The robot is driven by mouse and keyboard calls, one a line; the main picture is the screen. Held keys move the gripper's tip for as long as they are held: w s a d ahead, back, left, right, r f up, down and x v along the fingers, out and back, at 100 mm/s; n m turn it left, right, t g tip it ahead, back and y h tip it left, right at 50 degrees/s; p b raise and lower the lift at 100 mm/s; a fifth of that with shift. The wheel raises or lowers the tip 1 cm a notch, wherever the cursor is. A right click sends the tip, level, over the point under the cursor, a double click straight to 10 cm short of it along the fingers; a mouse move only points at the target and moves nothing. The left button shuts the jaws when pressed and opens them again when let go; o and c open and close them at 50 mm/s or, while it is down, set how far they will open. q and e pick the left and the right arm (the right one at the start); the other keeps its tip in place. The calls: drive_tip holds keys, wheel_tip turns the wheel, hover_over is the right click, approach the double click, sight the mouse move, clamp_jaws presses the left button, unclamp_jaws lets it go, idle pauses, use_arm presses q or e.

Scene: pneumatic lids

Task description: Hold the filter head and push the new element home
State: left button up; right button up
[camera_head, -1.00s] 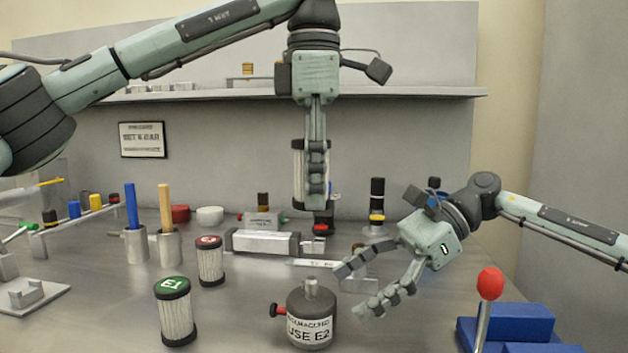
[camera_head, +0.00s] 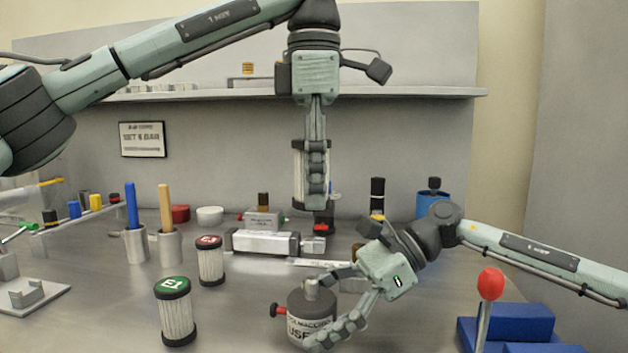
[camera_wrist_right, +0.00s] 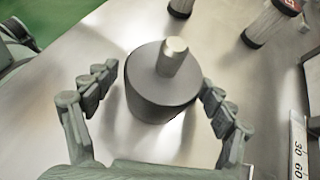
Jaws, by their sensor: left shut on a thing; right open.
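The filter head is a dark grey cylinder (camera_head: 300,303) with a metal stub on top, a red knob on its left and a label reading partly "USE". It stands on the bench at front centre. My right gripper (camera_head: 326,308) is open with its fingers on either side of it; the right wrist view shows the grey body (camera_wrist_right: 150,97) between the fingers, with contact unclear. My left gripper (camera_head: 314,190) is shut on a white pleated filter element (camera_head: 298,165), upright, above the back of the bench. The fingers hide much of the element and any marking.
A green-capped element marked E1 (camera_head: 175,312) and a red-capped one (camera_head: 210,262) stand left of the head. A red-knobbed lever (camera_head: 490,285) and blue blocks (camera_head: 510,330) are at front right.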

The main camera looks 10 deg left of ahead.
drive_tip(key=shift+b, duration=0.55)
idle(0.4)
idle(0.4)
drive_tip(key=c, duration=1.2)
drive_tip(key=shift+f+b, duration=0.15)
drive_tip(key=shift+b, duration=0.25)
drive_tip(key=shift+s+f, duration=0.1)
drive_tip(key=shift+f, duration=0.15)
